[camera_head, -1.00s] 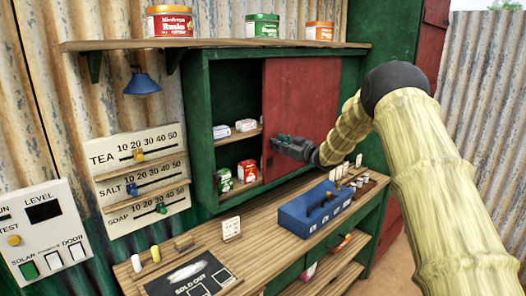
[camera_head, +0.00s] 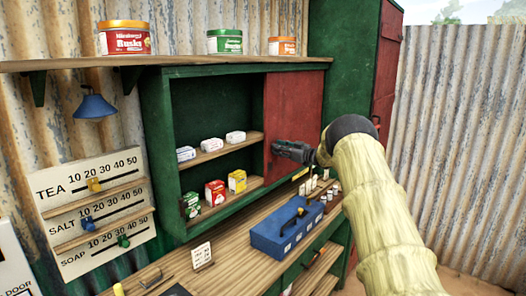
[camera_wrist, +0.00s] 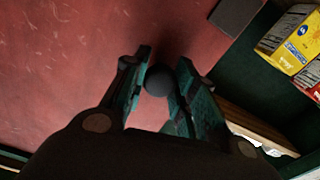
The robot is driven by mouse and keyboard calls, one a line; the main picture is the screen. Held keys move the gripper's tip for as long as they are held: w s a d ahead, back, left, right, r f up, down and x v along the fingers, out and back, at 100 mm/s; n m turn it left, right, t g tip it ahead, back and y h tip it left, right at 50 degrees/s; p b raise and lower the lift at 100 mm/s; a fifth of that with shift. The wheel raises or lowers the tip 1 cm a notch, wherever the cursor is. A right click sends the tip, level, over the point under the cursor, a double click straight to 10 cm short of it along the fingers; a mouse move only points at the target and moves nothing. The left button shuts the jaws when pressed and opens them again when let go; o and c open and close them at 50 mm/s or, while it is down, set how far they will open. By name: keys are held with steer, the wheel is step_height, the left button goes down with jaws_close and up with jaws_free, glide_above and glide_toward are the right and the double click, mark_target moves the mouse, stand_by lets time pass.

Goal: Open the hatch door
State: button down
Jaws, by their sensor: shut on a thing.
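The hatch door is a red sliding panel (camera_head: 294,112) in a green cabinet (camera_head: 156,140). It covers the right part of the cabinet front, and the left part stands open with shelves showing. My gripper (camera_head: 277,150) is at the door's left part, near its free edge. In the wrist view my gripper (camera_wrist: 160,82) has its two fingers on either side of a dark round knob (camera_wrist: 158,81) on the red door (camera_wrist: 60,60). The fingers are closed on the knob. The head view hides the knob behind my gripper.
Packets, such as a yellow box (camera_head: 237,181), stand on the cabinet shelves. A blue box (camera_head: 270,240) with a handle sits on the wooden counter (camera_head: 226,262) below the door. Tins, such as a red one (camera_head: 125,40), stand on the top shelf (camera_head: 190,62).

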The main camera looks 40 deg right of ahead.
steer(key=shift+w+d+r, duration=0.1)
steer(key=shift+d, duration=0.2)
steer(key=c, duration=1.1)
jaws_free()
steer(key=v, duration=1.2)
steer(key=shift+r, duration=0.1)
